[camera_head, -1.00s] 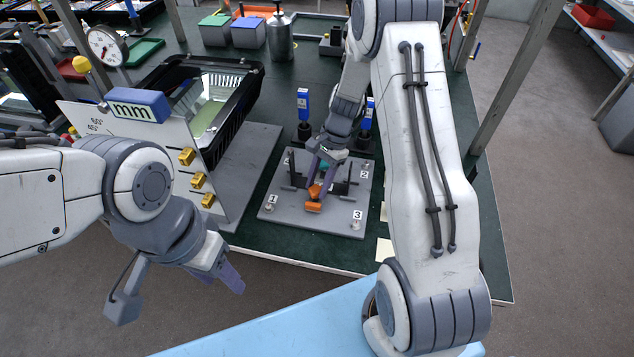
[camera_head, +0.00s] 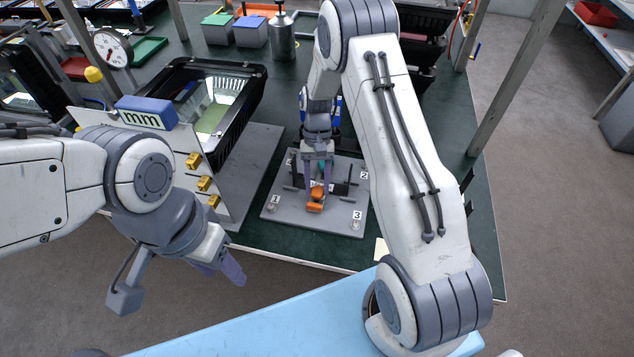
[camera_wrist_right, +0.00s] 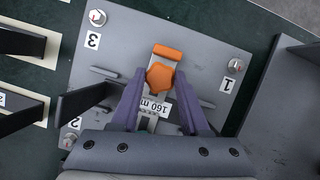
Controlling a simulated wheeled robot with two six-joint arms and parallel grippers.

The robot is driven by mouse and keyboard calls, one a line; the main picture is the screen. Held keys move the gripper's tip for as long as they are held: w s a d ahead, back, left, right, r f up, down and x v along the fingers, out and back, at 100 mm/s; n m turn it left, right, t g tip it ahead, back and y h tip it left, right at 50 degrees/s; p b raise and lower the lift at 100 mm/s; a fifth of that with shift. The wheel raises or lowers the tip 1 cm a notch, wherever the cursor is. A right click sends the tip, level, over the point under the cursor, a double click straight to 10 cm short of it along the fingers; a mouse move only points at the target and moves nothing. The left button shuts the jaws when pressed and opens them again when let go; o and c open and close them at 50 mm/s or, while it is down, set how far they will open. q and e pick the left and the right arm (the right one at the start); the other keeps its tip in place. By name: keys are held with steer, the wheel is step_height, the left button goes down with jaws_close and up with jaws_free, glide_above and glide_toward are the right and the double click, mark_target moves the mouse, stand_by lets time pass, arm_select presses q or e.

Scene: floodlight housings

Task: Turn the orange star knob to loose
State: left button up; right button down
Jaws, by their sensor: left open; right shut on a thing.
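The orange star knob (camera_wrist_right: 158,77) sits between the fingertips of my right gripper (camera_wrist_right: 159,80) in the right wrist view. The right gripper is shut on it. In the head view the knob (camera_head: 317,191) shows just below my right gripper (camera_head: 318,178), partly covered by the fingers. A separate orange block (camera_wrist_right: 167,52) lies just beyond the knob. Both are on a fixture on a grey plate (camera_head: 287,208) with corners labelled 1, 2 and 3. My left gripper (camera_head: 222,268) is open and empty, in front of the table edge, away from the plate.
A white panel with a blue "mm" block (camera_head: 147,112) and yellow clips stands left of the plate. Behind it is a black housing (camera_head: 248,98). Dark bars of the fixture (camera_wrist_right: 82,101) flank the right gripper. The green table (camera_head: 285,253) is bare in front of the plate.

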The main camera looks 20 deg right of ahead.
steer(key=n, duration=0.1)
steer(key=n+h, duration=0.1)
steer(key=n, duration=0.1)
steer(key=shift+w+a+r+n+p, duration=0.15)
steer(key=shift+w+n+p, duration=0.1)
steer(key=shift+n+p, duration=0.15)
steer(key=shift+n+h, duration=0.8)
steer(key=shift+n, duration=1.2)
steer(key=c, duration=0.5)
jaws_free()
steer(key=shift+o, duration=0.6)
steer(key=shift+s, duration=0.1)
steer(key=shift+a, duration=0.1)
steer(key=b+v, duration=0.1)
steer(key=v, duration=0.9)
steer(key=shift+a+r, duration=0.15)
